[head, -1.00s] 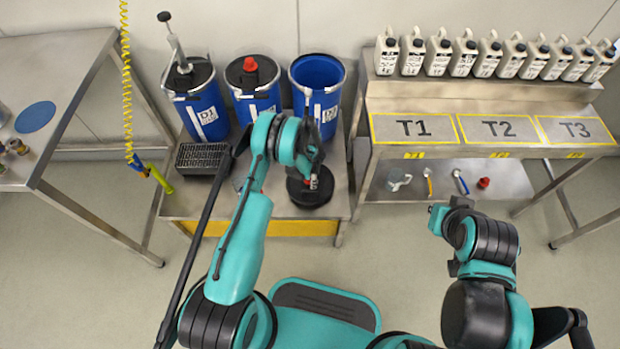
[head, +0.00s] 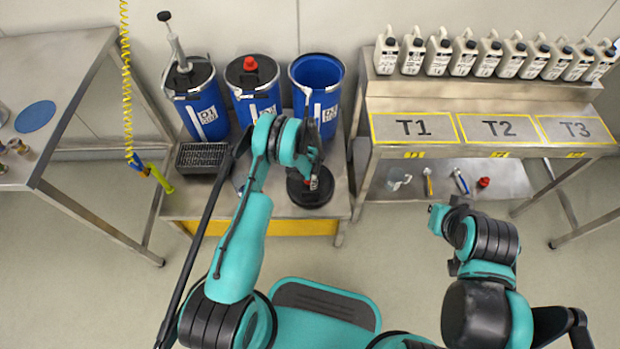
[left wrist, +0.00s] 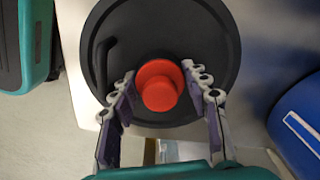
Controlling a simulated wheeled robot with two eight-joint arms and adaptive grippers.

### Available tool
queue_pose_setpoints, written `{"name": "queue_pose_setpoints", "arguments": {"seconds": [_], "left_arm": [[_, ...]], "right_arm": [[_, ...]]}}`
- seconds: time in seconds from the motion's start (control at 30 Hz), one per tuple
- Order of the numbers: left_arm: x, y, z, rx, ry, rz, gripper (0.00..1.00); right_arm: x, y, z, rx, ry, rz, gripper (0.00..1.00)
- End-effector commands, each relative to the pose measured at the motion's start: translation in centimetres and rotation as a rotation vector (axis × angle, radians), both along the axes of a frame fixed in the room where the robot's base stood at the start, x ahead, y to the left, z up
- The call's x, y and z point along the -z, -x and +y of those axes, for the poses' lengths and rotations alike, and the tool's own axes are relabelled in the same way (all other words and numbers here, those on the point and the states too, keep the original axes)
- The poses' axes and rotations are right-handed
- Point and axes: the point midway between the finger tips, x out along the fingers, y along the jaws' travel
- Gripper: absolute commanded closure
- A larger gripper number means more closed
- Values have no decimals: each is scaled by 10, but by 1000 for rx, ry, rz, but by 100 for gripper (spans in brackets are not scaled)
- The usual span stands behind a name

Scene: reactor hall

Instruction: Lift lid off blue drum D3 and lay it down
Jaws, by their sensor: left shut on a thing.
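The blue drum D3 (head: 317,78) stands open at the right end of the drum row; its rim is bare and its inside shows. Its black round lid (head: 304,197) is over the front right of the low steel bench, flat; I cannot tell whether it touches the bench. In the left wrist view the lid (left wrist: 205,45) shows a red cap (left wrist: 160,85) and a black handle. My left gripper (head: 313,182) points down at the lid, its fingers on both sides of the red cap, shut on it. My right arm's end (head: 438,218) is apart at the right; its fingers are unclear.
Two closed blue drums, D1 (head: 205,112) with a hand pump and another (head: 257,104) with a red cap, stand left of D3. A black grate tray (head: 202,156) is at the bench's left. The bench marked T1 to T3 (head: 490,131) holds several canisters.

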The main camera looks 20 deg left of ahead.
Motion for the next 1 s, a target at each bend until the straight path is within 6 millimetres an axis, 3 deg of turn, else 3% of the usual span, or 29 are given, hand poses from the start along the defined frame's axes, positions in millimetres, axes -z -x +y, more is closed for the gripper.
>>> {"name": "queue_pose_setpoints", "arguments": {"seconds": [0.4,0.43,0.5,0.83,1.0], "left_arm": [[3,0,0,0,0,0,90],[3,0,0,0,0,0,46],[3,0,0,0,0,0,30],[1,0,0,0,0,0,30],[-20,0,0,0,0,0,30]], "right_arm": [[0,0,0,0,0,0,100],[0,0,0,0,0,0,100],[0,0,0,0,0,0,100],[0,0,0,0,0,0,100],[0,0,0,0,0,0,100]]}}
